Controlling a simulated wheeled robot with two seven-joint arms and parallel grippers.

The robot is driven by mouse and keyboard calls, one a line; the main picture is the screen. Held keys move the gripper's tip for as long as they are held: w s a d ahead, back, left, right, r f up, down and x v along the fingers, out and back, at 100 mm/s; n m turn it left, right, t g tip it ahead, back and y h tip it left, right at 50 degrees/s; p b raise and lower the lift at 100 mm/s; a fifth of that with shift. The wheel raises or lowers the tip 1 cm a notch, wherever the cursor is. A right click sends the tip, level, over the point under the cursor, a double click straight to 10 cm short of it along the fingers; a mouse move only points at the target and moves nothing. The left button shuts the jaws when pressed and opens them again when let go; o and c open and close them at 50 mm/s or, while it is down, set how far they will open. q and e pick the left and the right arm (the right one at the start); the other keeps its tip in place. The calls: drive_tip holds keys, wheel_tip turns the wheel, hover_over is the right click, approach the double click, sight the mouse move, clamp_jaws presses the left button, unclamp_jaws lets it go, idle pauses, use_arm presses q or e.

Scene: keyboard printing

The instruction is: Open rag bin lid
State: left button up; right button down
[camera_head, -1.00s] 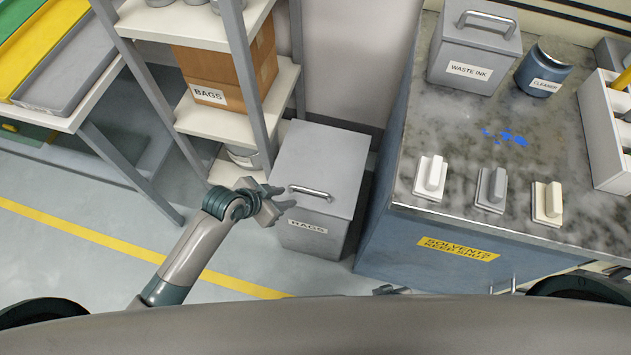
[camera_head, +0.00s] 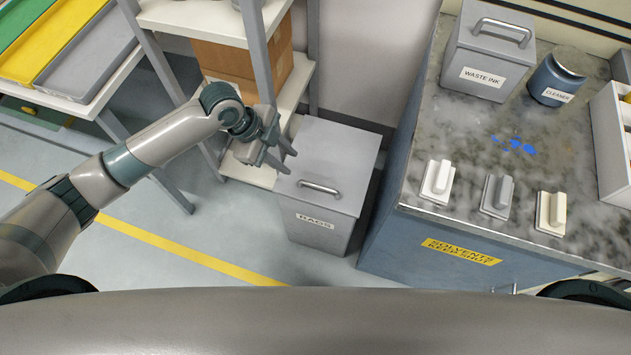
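The rag bin (camera_head: 300,228) is a grey box on the floor with a label reading "RAGS" on its front. Its flat grey lid (camera_head: 325,150) is shut, with a metal bar handle (camera_head: 319,187) near the front edge. My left gripper (camera_head: 289,162) is at the upper left of the bin, near the lid's left edge. Its fingers are apart with nothing between them, and they are clear of the handle. I cannot tell whether it touches the lid. My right gripper is not in view.
A shelf rack (camera_head: 263,60) with a cardboard box stands just left of the bin, behind my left arm. A blue solvents cabinet (camera_head: 400,235) stands close on the right, its stained top holding a waste ink box (camera_head: 487,55) and a cleaner jar (camera_head: 556,80). Floor in front is clear.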

sight(319, 186)
use_arm(q)
drive_tip(key=shift+f, duration=0.1)
drive_tip(key=p+x, duration=0.2)
drive_tip(key=x, duration=1.5)
drive_tip(key=shift+f, duration=0.1)
clamp_jaws()
